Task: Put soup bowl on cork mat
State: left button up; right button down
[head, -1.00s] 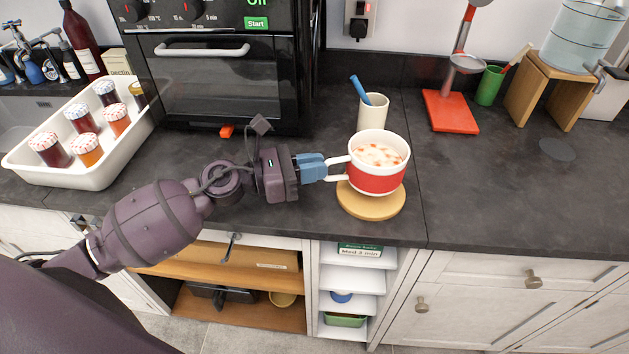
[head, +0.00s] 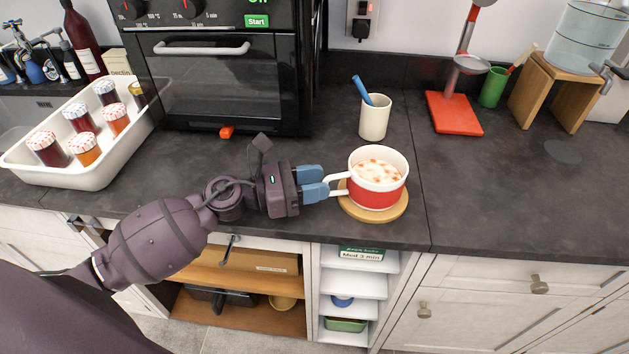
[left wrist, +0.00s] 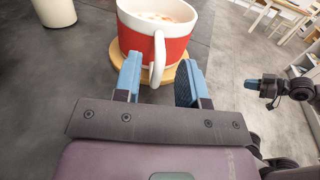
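The soup bowl (head: 376,182) is a red and white two-tone bowl with a white handle and pale soup with orange bits. It sits upright on the round cork mat (head: 403,210), whose edge shows around it. It also shows in the left wrist view (left wrist: 170,48). My left gripper (head: 318,184) is at the bowl's handle, left of the bowl. In the left wrist view its blue fingers (left wrist: 158,80) stand apart with the handle between them and gaps on both sides. My right gripper (left wrist: 254,89) seems to show small at the right; its fingers are unclear.
A cream cup (head: 374,120) with a blue-handled utensil stands just behind the bowl. A white tray (head: 80,180) of jars is at the left, beside a black oven (head: 220,85). A red-based stand (head: 454,113) is behind right.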

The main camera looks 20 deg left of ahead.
pick_arm(q)
jog(key=shift+r, duration=0.1)
jog(key=shift+s+a, duration=0.1)
jog(key=shift+a, duration=0.1)
jog(key=b+v, duration=0.1)
jog(key=v, duration=0.3)
jog(key=shift+s+a+f, duration=0.1)
jog(key=shift+s+f, duration=0.05)
jog(key=shift+f, duration=0.05)
jog(key=v, duration=0.6)
jog(key=shift+s+a+r+b, duration=0.1)
jog(key=shift+a+r+b, duration=0.05)
jog(key=shift+b, duration=0.25)
jog(key=shift+s+a+r, duration=0.1)
jog(key=shift+s+a, duration=0.15)
jog(key=shift+a, duration=0.1)
